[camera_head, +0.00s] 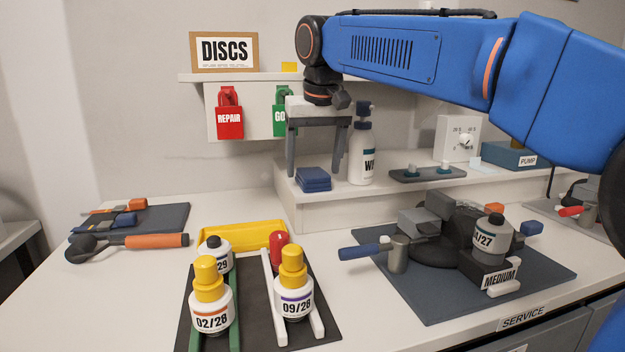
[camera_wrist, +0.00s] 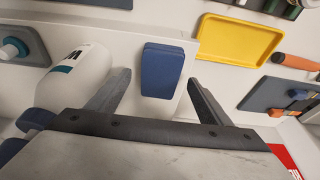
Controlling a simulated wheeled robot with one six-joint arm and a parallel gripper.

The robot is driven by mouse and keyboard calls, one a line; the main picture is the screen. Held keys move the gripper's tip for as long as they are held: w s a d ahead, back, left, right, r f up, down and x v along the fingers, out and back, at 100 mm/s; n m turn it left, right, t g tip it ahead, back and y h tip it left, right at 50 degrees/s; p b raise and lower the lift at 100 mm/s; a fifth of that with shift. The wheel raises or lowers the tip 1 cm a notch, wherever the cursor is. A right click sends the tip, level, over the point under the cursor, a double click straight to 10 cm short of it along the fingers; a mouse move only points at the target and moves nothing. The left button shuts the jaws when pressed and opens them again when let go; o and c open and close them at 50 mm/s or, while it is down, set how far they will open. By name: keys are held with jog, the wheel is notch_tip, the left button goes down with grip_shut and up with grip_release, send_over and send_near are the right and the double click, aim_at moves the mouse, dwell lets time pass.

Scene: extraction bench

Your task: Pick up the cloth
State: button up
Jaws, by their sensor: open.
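The cloth (camera_head: 314,179) is a dark blue folded stack on the white raised shelf, just left of a white spray bottle. My gripper (camera_head: 318,170) is above it, pointing down, with its two grey fingers apart. In the wrist view the cloth (camera_wrist: 162,70) lies between and beyond the open fingertips (camera_wrist: 160,82), with nothing held. From the head view I cannot tell how far the fingertips are above the cloth.
The white spray bottle (camera_head: 361,155) stands close to my right finger. A grey tray with teal-topped pieces (camera_head: 427,173) lies further right. Red and green tags hang on the wall panel (camera_head: 255,110) behind.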

jog(key=shift+x, duration=1.1)
jog(key=c, duration=1.1)
jog(key=shift+c, duration=0.2)
jog(key=shift+r, duration=0.1)
